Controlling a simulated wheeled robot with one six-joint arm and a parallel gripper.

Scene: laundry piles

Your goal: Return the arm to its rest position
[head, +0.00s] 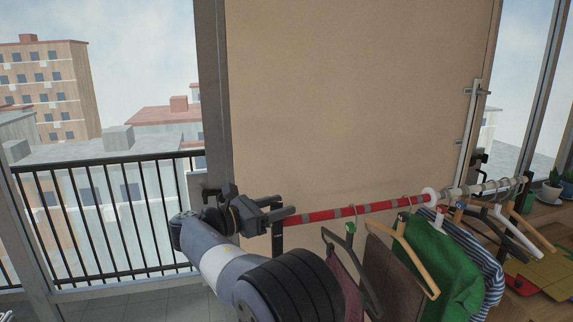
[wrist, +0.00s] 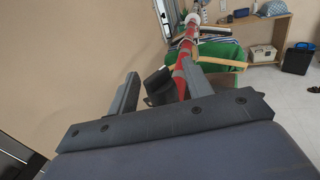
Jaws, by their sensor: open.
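My gripper (head: 284,208) is at the left end of a red clothes rail with grey bands (head: 325,213) in the head view. Its jaws are open and no garment shows between them. In the wrist view my gripper (wrist: 160,86) has its two fingers apart, and the rail (wrist: 184,50) runs away from them beyond a dark piece at its near end. I cannot tell whether a finger touches the rail. My arm reaches up from the bottom of the head view.
A green garment (head: 440,262), a brown one (head: 394,280) and a striped one (head: 489,272) hang on the rail to the right. A tan panel (head: 350,100) stands behind. A balcony railing (head: 110,215) is at left. In the wrist view, a shelf (wrist: 262,22) and dark bin (wrist: 297,60) stand beyond.

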